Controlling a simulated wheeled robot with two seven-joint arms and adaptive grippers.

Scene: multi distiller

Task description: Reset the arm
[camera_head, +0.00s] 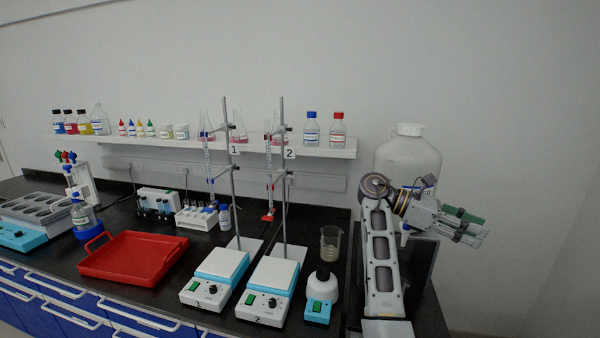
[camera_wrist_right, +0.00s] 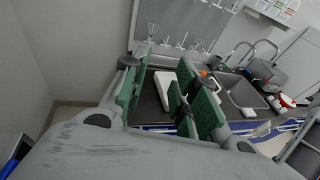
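My right arm (camera_head: 381,250) is raised at the right side of the bench, in front of a large white jug (camera_head: 408,158). My right gripper (camera_head: 474,230) points to the right, past the jug, with its green-padded fingers in free air. My left gripper and left arm are not in view.
Two numbered stirrers with stands, stirrer 1 (camera_head: 217,276) and stirrer 2 (camera_head: 270,288), stand mid-bench. A beaker (camera_head: 330,243) and a small blue-white device (camera_head: 320,297) are near my arm. A red tray (camera_head: 135,258) sits left. A shelf (camera_head: 320,151) holds bottles and flasks.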

